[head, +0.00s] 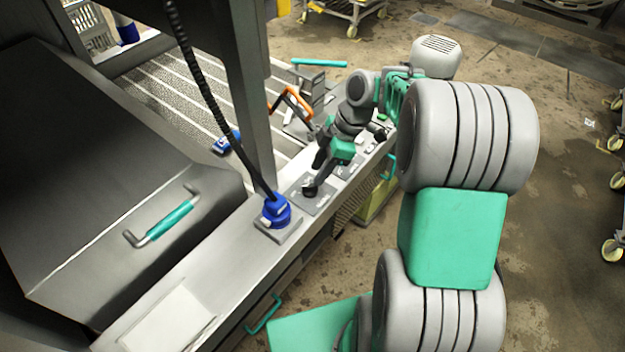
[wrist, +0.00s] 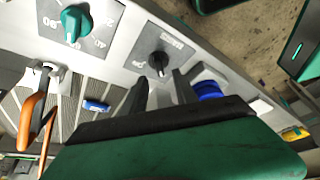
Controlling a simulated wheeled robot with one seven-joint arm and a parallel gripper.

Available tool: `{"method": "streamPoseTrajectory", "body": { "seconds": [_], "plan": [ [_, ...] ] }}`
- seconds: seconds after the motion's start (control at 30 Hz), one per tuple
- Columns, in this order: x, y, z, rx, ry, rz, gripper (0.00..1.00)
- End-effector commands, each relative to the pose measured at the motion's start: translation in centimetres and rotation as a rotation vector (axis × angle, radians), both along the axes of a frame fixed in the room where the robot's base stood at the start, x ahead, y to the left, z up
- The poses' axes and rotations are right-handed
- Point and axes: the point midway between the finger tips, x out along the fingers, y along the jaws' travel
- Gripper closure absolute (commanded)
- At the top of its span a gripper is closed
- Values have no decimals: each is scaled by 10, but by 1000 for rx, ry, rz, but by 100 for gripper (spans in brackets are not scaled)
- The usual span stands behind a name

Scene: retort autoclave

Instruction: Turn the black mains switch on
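The knob appears just beyond the gap between the fingertips, with nothing held. I cannot tell whether a finger touches it.
A blue plug (head: 276,210) with a black cable stands beside the switch plate. A green rotary knob (wrist: 74,22) sits on a neighbouring plate. An orange-handled lever (head: 291,100) stands behind the ledge. A steel cover with a green handle (head: 168,219) is at left.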

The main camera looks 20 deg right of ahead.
Motion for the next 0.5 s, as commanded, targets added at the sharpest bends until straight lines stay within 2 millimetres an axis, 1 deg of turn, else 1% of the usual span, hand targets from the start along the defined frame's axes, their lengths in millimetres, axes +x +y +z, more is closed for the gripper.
{"method": "streamPoseTrajectory", "body": {
  "seconds": [0.03, 0.1, 0.23, 0.33, 0.5],
  "plan": [
    [0, 5, -10, 2, 5, 0, 65],
    [0, 9, -23, 1, 4, -2, 65],
    [2, 16, -41, 0, 3, -5, 65],
    [3, 18, -48, -1, 2, -6, 65],
    [3, 19, -50, -2, 0, -8, 65]
  ]
}}
